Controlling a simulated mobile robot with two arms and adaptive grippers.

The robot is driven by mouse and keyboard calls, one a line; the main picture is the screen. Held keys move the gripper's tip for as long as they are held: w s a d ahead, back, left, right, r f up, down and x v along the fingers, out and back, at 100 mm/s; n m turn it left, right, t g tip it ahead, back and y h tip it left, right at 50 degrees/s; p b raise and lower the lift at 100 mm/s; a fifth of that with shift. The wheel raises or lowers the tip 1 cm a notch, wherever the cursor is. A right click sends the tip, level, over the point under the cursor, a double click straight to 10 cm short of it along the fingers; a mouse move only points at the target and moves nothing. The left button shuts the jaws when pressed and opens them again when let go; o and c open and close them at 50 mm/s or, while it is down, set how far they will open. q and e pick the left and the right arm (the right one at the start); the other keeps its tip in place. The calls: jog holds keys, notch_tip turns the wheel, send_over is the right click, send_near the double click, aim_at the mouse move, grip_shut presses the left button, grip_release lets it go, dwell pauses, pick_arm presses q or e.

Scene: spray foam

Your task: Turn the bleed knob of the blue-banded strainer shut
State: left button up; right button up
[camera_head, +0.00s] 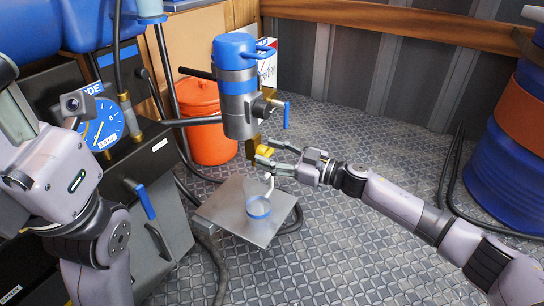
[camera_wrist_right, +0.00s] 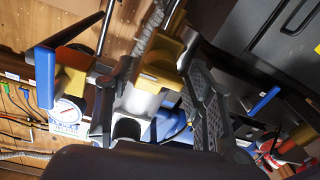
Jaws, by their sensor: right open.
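The blue-banded strainer (camera_head: 237,80) hangs upright near the centre of the head view, with a blue lid and a grey metal body. A brass fitting comes out below it, with a yellow bleed knob (camera_head: 265,151) at its side. My right gripper (camera_head: 272,156) is open, its fingertips close beside the knob. In the right wrist view the yellow knob (camera_wrist_right: 160,65) appears between the two spread fingers; I cannot tell whether they touch it.
A clear cup with a blue ring (camera_head: 259,208) stands on a metal plate (camera_head: 226,213) under the strainer. A blue-handled valve (camera_head: 286,115) sticks out right of the strainer. An orange bucket (camera_head: 208,125) stands behind. A blue drum (camera_head: 510,150) is at right.

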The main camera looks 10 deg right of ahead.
jog(key=shift+c, duration=0.2)
jog(key=c, duration=0.9)
